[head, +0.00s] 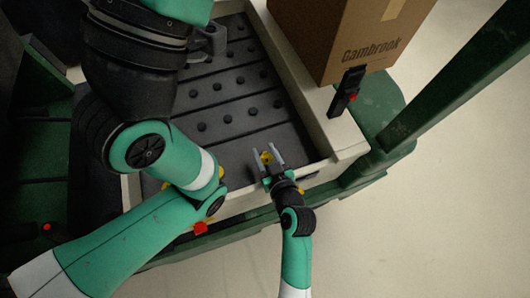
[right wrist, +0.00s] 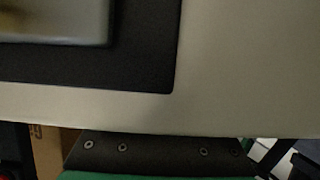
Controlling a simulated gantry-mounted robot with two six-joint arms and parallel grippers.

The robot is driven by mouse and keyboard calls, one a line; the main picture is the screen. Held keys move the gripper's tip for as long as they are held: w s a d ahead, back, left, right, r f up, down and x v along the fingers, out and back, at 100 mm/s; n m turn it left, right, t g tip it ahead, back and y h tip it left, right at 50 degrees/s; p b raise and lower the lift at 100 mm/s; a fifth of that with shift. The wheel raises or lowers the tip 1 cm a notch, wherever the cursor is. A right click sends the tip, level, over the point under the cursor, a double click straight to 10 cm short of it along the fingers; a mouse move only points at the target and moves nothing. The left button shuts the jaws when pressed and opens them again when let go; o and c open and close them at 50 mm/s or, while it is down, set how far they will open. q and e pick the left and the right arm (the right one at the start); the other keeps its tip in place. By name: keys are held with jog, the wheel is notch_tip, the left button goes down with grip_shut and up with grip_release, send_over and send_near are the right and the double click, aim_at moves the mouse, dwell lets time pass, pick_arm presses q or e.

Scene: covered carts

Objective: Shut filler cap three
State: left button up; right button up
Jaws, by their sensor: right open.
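My right gripper (head: 268,158) is open over the near right corner of the cart's dark studded deck (head: 232,83). A small yellow piece (head: 266,157) shows between its two grey fingers; I cannot tell whether it is a filler cap. In the right wrist view a blurred yellowish-grey shape (right wrist: 50,20) fills the top left, over a dark panel (right wrist: 145,60). More yellow bits (head: 220,173) show beside my left arm at the near rim, partly hidden. No cap number is readable. My left arm covers the left side; its gripper's state is unclear.
A cardboard box (head: 335,35) marked Gambrook stands at the back right. A black clip with a red button (head: 345,93) sits on the cart's pale rim (head: 348,145). A green frame post (head: 450,75) rises at right. A red part (head: 200,228) is at the near edge.

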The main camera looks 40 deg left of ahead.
jog(key=shift+a, duration=0.1)
grip_shut()
dwell(0.4)
